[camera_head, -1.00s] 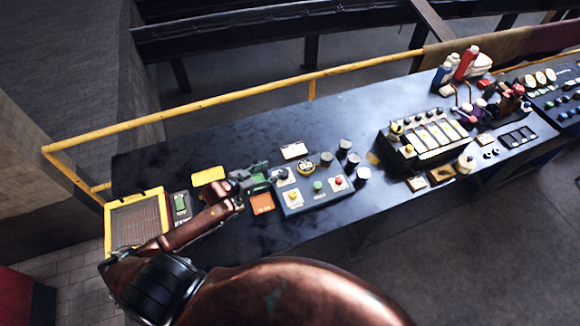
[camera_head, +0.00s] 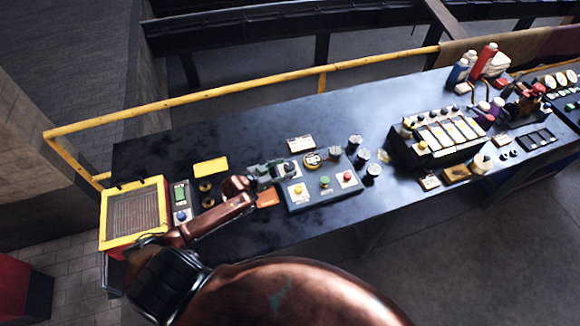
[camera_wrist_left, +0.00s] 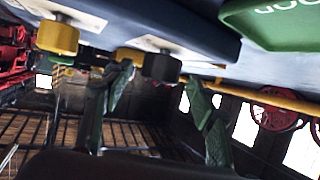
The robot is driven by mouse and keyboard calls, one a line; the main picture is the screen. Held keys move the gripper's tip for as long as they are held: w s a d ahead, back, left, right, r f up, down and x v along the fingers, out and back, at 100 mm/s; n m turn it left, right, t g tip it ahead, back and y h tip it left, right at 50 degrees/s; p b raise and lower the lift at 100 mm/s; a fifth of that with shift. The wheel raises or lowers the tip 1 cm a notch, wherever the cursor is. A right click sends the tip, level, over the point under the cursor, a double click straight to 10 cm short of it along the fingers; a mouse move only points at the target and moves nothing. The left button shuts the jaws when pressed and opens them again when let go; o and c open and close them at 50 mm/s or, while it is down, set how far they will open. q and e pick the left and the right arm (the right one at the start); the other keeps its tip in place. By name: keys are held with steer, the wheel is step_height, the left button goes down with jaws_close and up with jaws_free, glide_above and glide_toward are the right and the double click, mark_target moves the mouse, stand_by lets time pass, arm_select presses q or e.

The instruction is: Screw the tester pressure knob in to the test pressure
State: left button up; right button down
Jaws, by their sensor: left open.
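The tester is a blue-grey box (camera_head: 322,193) on the dark bench in the head view. I cannot tell whether either finger touches the dark knob. My right gripper is out of view.
Several dark-sided cylinders (camera_head: 362,158) stand right of the box. A yellow-framed grille (camera_head: 135,216) is at the bench's left end, beside a small panel (camera_head: 181,204). A yellow rail (camera_head: 240,88) runs behind. The bench back (camera_head: 260,120) is clear.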

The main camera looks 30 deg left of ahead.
mark_target(287, 167)
arm_select(q)
steer(key=shift+x, duration=1.05)
steer(key=shift+w+d+f, duration=0.15)
steer(key=shift+w, duration=0.2)
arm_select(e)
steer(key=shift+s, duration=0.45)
arm_select(q)
steer(key=shift+c, duration=0.3)
steer(key=c, duration=1.1)
steer(key=shift+w+m+h+b, duration=0.15)
steer(key=shift+m+h+b, duration=0.2)
steer(key=shift+b, duration=0.6)
steer(key=shift+c, duration=0.2)
steer(key=shift+d+m+g+h+b, duration=0.1)
steer(key=shift+m+g+h+b, duration=0.3)
steer(key=shift+b, duration=0.5)
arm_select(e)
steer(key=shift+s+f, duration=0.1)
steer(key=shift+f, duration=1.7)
